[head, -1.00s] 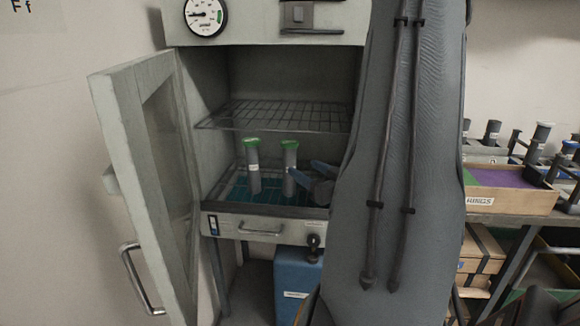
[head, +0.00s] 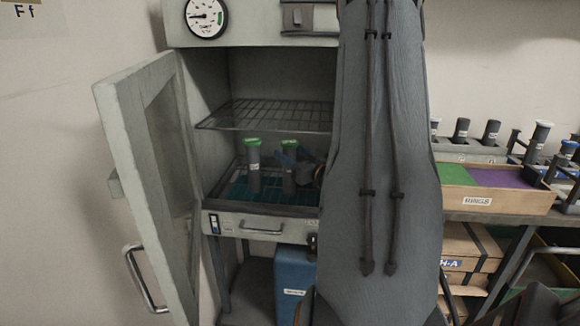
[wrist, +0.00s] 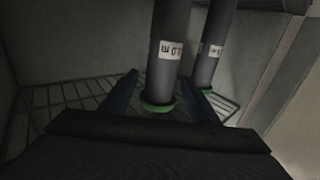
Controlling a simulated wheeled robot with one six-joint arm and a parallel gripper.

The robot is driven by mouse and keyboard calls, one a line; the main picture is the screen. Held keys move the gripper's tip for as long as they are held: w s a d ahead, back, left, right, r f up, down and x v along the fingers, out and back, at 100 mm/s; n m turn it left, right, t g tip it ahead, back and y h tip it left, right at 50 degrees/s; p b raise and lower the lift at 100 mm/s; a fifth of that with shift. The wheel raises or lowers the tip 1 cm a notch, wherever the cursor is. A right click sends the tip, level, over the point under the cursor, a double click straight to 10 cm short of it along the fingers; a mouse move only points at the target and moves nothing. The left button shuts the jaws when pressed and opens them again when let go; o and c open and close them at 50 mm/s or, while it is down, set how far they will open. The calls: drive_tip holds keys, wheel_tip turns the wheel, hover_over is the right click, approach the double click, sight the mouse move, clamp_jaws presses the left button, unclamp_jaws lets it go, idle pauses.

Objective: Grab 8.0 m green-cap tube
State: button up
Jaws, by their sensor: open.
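Two grey tubes with green caps stand upright in the open cabinet: a left tube (head: 254,170) and a right tube (head: 290,176). My gripper (head: 291,160) is at the right tube in the head view, its blue fingers partly hidden behind my arm. The wrist view is upside down, with the caps low in the picture. There my open gripper (wrist: 160,88) has one finger on each side of the nearer tube (wrist: 171,50), close to its cap. The other tube (wrist: 212,50) is outside the right finger. The labels are upside down and I cannot read them surely.
A wire shelf (head: 268,115) hangs above the tubes. The cabinet door (head: 140,150) stands open at the left. A drawer front with a handle (head: 262,230) is below the tubes. At the right, a bench holds trays (head: 495,200) and racked tubes.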

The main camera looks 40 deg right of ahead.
drive_tip(key=shift+w+d, duration=0.1)
drive_tip(key=shift+w, duration=0.65)
clamp_jaws()
drive_tip(key=shift+r, duration=0.15)
